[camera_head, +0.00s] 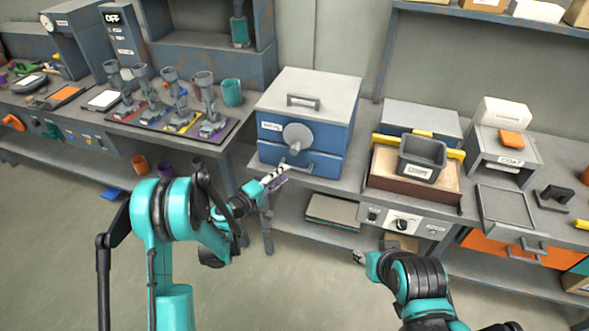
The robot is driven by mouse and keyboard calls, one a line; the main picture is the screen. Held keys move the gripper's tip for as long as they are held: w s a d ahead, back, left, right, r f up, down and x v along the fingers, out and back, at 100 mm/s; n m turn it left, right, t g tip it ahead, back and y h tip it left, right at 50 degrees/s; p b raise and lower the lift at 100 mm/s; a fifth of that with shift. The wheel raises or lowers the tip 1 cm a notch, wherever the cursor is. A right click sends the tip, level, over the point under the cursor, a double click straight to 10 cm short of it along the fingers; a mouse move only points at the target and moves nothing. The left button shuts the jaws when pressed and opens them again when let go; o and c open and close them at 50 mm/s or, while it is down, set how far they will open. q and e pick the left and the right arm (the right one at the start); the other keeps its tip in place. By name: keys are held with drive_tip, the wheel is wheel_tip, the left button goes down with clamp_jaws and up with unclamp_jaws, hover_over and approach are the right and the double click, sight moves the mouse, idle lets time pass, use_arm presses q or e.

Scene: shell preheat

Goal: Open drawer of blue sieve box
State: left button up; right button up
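The blue sieve box (314,112) with a light grey lid stands on the bench near the middle of the head view. It has a round grey knob, a small label and a lower blue drawer (318,163) that looks closed. My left gripper (279,174) is at the lower front of the box, close to the drawer's handle area. Whether its fingers touch or grip the handle is too small to tell. My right gripper (359,257) is low in front of the bench, apart from the box, and its finger opening is unclear.
Right of the box is a sand tray (385,189) with a dark grey bin (422,158) and yellow bars. Left is a rack of several metal-and-glass pieces and a teal mug (232,92). A lower shelf (310,232) runs beneath the bench. The floor in front is clear.

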sight(293, 170)
use_arm(q)
drive_tip(key=shift+n+t+h, duration=0.3)
drive_tip(key=shift+n+t, duration=0.1)
drive_tip(key=shift+n, duration=0.2)
drive_tip(key=w+d+f, duration=0.1)
drive_tip(key=w, duration=0.1)
drive_tip(key=w+d+f, duration=0.2)
drive_tip(key=w+d, duration=0.1)
drive_tip(key=shift+w, duration=0.35)
drive_tip(key=shift+w+d+r, duration=0.1)
drive_tip(key=shift+w+d, duration=0.25)
clamp_jaws()
